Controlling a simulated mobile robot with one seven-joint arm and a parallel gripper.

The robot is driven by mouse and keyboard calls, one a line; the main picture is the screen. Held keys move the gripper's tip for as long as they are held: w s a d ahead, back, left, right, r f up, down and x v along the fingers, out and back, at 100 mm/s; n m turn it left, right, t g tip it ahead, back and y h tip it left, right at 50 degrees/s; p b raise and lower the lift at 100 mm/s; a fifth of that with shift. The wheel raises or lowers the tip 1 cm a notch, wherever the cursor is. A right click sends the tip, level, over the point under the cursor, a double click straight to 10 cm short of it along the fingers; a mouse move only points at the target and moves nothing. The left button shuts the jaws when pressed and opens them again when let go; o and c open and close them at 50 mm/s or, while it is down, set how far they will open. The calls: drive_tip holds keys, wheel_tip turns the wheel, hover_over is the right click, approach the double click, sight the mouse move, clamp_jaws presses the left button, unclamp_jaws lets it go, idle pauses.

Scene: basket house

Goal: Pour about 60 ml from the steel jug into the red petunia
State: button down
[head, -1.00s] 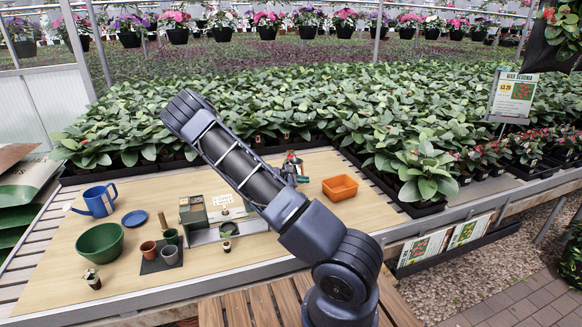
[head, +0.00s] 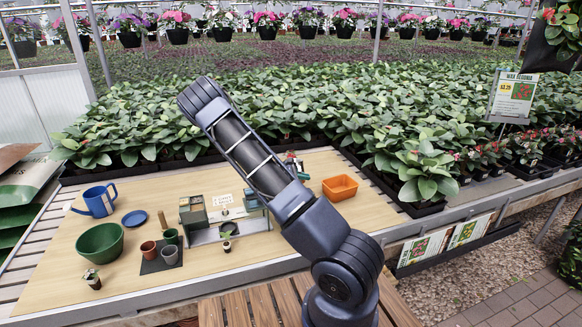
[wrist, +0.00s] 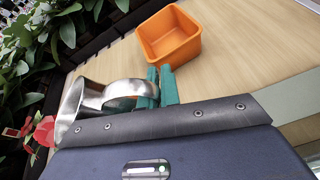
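The steel jug (wrist: 80,108) is at the left of the wrist view, with its curved handle (wrist: 128,88) reaching to my gripper. My gripper (wrist: 160,86) has teal fingers close together on the handle. Part of the jug is hidden behind the dark edge of my gripper's body. Red petunia blooms (wrist: 42,132) show at the left edge of the wrist view, close beside the jug; their pot is hidden. I cannot tell whether any liquid is flowing. In the head view my arm hides most of the jug and the gripper.
An orange square tub (head: 340,187) stands right of my gripper. Dense potted plants (head: 300,110) line the back edge.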

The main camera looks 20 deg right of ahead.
sight(301, 163)
drive_tip(key=w+n, duration=0.1)
drive_tip(key=w+r+n+g, duration=0.1)
drive_tip(key=w+n+g, duration=0.1)
drive_tip(key=shift+w+d+r, duration=0.25)
drive_tip(key=shift+w+r, duration=0.05)
drive_tip(key=shift+w+r+n+g, duration=0.3)
drive_tip(key=shift+r, duration=0.2)
drive_tip(key=shift+w+r+n+g, duration=0.25)
drive_tip(key=shift+r+n+g, duration=0.05)
drive_tip(key=shift+r, duration=0.2)
drive_tip(key=shift+w+d+r+n+g, duration=0.15)
drive_tip(key=shift+w+n+g, duration=0.2)
drive_tip(key=shift+n+g, duration=0.25)
drive_tip(key=shift+w+r+n+g, duration=0.15)
drive_tip(key=shift+w+r+n, duration=0.15)
drive_tip(key=shift+r+n, duration=0.15)
drive_tip(key=shift+w+r+n+g, duration=0.15)
drive_tip(key=shift+w+r+n, duration=0.2)
drive_tip(key=shift+r, duration=0.2)
drive_tip(key=shift+w+r+n+g, duration=0.25)
drive_tip(key=shift+r+n+g, duration=0.05)
drive_tip(key=shift+r, duration=0.1)
drive_tip(key=shift+w+r, duration=0.2)
